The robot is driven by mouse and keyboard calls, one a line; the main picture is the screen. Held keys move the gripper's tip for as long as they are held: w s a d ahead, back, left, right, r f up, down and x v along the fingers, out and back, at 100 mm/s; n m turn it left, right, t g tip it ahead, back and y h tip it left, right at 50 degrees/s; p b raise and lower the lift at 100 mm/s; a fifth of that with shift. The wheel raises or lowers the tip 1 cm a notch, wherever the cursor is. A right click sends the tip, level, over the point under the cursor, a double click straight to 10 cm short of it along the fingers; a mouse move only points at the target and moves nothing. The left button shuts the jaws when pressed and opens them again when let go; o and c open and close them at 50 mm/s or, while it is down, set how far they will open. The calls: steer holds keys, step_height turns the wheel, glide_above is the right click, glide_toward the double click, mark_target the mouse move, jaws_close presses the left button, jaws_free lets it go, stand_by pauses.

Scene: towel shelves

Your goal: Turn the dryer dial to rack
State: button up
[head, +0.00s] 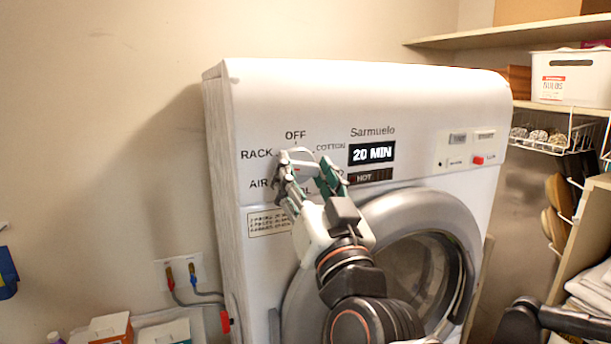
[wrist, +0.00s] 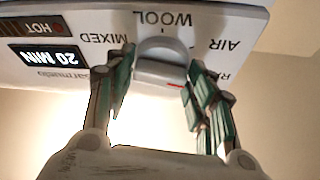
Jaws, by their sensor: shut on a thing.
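The white dryer dial (head: 299,155) is on the left of the dryer's front panel, ringed by labels. OFF is above it, the RACK label (head: 256,154) and AIR to its left, COTTON to its right. My gripper (head: 306,172) reaches up from below, its green-padded fingers on either side of the dial, shut on it. In the wrist view, which is upside down, the dial (wrist: 160,67) sits between the fingertips. A short red mark shows at its lower right edge, on the side of the partly hidden RACK label. Fingers cover part of the lower labels.
The dryer (head: 425,120) has a display (head: 371,153) reading 20 MIN and a round door (head: 420,265) behind my arm. A shelf (head: 480,40) and a white bin (head: 570,80) stand at the right. Wall taps (head: 181,275) and boxes are at lower left.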

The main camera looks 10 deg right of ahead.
steer(key=shift+a+r+m+h, duration=0.1)
steer(key=shift+m+h, duration=0.55)
steer(key=shift+m, duration=0.65)
steer(key=shift+r+m+h, duration=0.1)
steer(key=shift+m+h, duration=0.55)
steer(key=shift+m, duration=0.65)
steer(key=o, duration=1)
steer(key=shift+w+f, duration=0.1)
steer(key=v, duration=1.2)
